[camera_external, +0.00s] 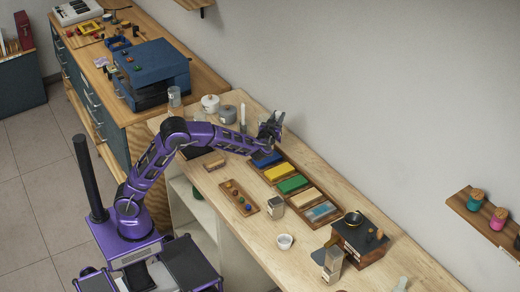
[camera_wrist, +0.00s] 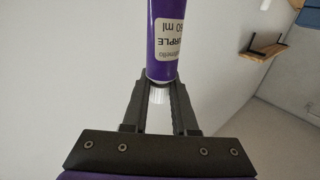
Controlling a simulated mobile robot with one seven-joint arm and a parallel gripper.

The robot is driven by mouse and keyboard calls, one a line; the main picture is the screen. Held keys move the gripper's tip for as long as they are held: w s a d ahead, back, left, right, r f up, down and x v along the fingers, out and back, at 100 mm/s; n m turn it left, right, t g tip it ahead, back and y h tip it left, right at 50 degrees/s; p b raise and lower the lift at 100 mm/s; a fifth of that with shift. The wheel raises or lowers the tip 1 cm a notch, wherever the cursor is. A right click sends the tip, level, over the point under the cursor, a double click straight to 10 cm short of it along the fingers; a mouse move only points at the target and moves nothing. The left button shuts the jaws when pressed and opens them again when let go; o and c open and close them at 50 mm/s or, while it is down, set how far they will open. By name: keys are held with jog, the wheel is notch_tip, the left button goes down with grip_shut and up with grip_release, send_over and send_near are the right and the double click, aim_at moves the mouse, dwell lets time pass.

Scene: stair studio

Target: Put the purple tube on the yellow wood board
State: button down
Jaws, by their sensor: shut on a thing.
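The purple tube (camera_wrist: 166,40) has a white label and stands out between the fingertips of my gripper (camera_wrist: 158,88) in the wrist view. Its pale lower end is between the fingers, and its top is cut off by the frame. In the external view my gripper (camera_external: 272,127) is raised near the wall, above the back of the light wood bench; the tube is hard to make out there. A yellow flat piece (camera_external: 280,173) lies in a wooden tray between a blue and a green piece. I cannot tell whether it is the yellow wood board.
The wooden tray (camera_external: 313,224) runs along the back of the bench (camera_external: 320,262). A small board with coloured balls (camera_external: 230,205), a white bowl (camera_external: 285,241) and a dark box (camera_external: 360,238) stand around it.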

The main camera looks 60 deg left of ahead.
jog(key=s+d+f+b, duration=0.1)
jog(key=d+f, duration=0.2)
jog(key=f, duration=0.8)
jog(key=shift+d+f+b, duration=0.25)
jog(key=shift+d+b, duration=0.05)
jog(key=shift+f, duration=0.1)
jog(key=c, duration=0.7)
grip_release()
jog(key=shift+f, duration=0.1)
